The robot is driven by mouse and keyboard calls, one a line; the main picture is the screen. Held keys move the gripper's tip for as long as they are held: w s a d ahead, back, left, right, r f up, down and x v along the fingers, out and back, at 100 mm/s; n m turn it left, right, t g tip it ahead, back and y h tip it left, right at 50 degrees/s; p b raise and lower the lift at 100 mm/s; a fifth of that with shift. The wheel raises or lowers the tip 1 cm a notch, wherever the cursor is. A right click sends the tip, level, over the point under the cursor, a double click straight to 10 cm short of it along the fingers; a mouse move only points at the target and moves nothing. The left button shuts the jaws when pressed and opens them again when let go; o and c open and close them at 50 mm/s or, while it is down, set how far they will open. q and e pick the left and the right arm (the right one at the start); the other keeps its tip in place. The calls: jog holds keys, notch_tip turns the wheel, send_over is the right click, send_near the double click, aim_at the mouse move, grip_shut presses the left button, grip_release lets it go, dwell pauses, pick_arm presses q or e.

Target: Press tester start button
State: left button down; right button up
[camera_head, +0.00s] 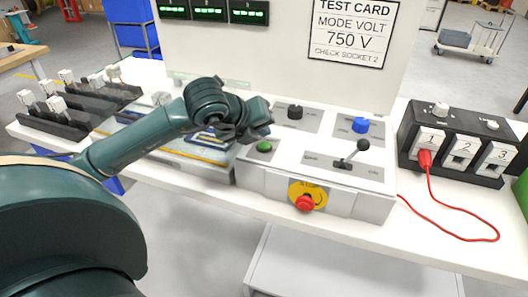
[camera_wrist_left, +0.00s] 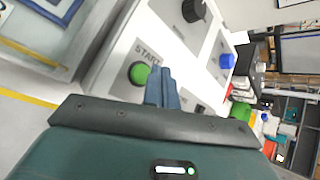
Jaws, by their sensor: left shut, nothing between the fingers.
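The tester (camera_head: 330,192) is a white box on the bench with a sloped control panel. Its green START button (camera_head: 264,146) sits at the panel's left; it also shows in the left wrist view (camera_wrist_left: 138,73), with the word START beside it. My left gripper (camera_head: 265,125) is shut and empty, close over the panel near the green button. In the left wrist view its blue-grey fingers (camera_wrist_left: 162,85) appear just right of the button. I cannot tell whether they touch the panel. My right gripper is not in view.
The panel also bears a black knob (camera_head: 295,112), a blue button (camera_head: 361,125), a black lever (camera_head: 352,152) and a red stop button (camera_head: 305,203). A socket box (camera_head: 455,118) with a red plug (camera_head: 425,160) stands at right. Black racks (camera_head: 60,122) stand at left.

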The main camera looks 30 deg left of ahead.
pick_arm(q)
jog(key=shift+f, duration=0.35)
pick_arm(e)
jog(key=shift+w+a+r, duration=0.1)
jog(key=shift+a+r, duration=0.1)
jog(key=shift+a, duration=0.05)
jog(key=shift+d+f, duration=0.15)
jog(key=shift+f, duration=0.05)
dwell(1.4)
pick_arm(q)
jog(key=shift+f+b, duration=0.45)
jog(key=shift+b, duration=0.45)
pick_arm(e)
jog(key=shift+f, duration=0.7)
pick_arm(q)
jog(key=shift+f+b, duration=0.45)
jog(key=shift+b, duration=0.2)
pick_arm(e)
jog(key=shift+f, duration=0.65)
pick_arm(q)
jog(key=shift+r, duration=0.15)
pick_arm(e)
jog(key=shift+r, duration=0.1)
pick_arm(q)
jog(key=shift+r+p, duration=0.4)
jog(key=shift+r, duration=0.3)
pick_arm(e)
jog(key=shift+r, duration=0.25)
